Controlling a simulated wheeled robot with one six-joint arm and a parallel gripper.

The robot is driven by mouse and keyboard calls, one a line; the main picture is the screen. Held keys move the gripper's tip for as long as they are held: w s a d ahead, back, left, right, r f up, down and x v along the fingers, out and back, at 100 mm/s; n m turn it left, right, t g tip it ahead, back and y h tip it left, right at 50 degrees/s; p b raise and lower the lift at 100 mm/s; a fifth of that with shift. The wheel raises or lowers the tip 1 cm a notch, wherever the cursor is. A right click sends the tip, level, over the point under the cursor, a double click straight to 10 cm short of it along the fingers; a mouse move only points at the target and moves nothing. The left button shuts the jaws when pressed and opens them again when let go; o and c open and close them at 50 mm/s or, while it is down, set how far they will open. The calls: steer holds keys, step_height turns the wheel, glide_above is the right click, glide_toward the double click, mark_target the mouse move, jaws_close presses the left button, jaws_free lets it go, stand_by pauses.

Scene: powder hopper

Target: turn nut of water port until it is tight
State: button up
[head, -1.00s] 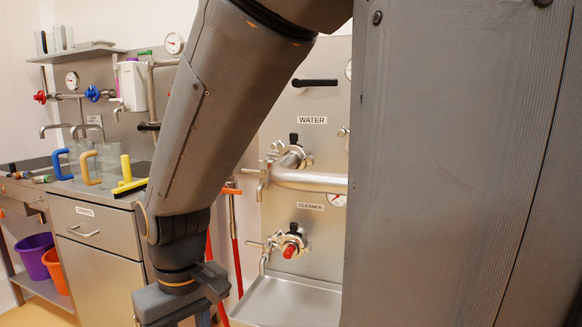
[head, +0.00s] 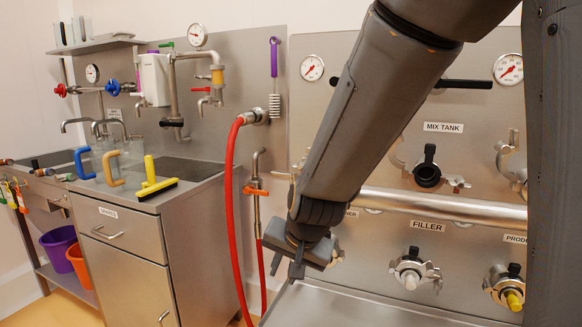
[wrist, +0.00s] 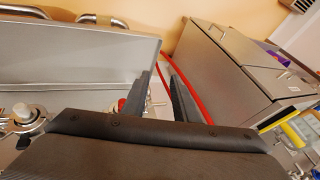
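The water port is hidden in the head view, and its label does not show; my arm covers that part of the steel panel (head: 460,95). Below it, the end of the cleaner label (head: 352,213) shows beside my arm. My gripper (head: 297,268) hangs low in front of the panel, left of the filler port (head: 410,277), touching nothing that I can see. In the wrist view my gripper (wrist: 161,72) has its two fingers apart with nothing between them. A red plug (wrist: 122,103) shows partly left of the fingers, and a port with a pale plug (wrist: 22,112) at far left.
The mix tank port (head: 427,176) and a product port (head: 508,290) are on the panel's right. A horizontal pipe (head: 440,207) crosses it. A red hose (head: 232,200) hangs left of my arm. A steel cabinet (head: 130,240) with a yellow squeegee (head: 155,182) stands left.

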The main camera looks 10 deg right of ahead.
steer(key=w+a+r+m+t+h+p, duration=0.15)
steer(key=w+r+m+t, duration=0.25)
steer(key=w, duration=0.4)
steer(key=m+t+h+p, duration=0.5)
steer(key=m+h+p, duration=0.3)
steer(key=m+h, duration=0.5)
glide_toward(299, 167)
steer(key=d+r+m+y, duration=0.1)
steer(key=d+m+y, duration=0.1)
steer(key=y, duration=0.1)
steer(key=shift+h, duration=0.25)
steer(key=b+x, duration=0.1)
steer(key=x, duration=0.3)
steer(key=b+x, duration=0.1)
steer(key=x, duration=0.3)
steer(key=shift+w+a, duration=0.2)
steer(key=shift+w, duration=0.1)
steer(key=shift+w+d+r, duration=0.15)
steer(key=shift+w, duration=0.15)
steer(key=shift+d, duration=0.1)
steer(key=shift+c, duration=0.4)
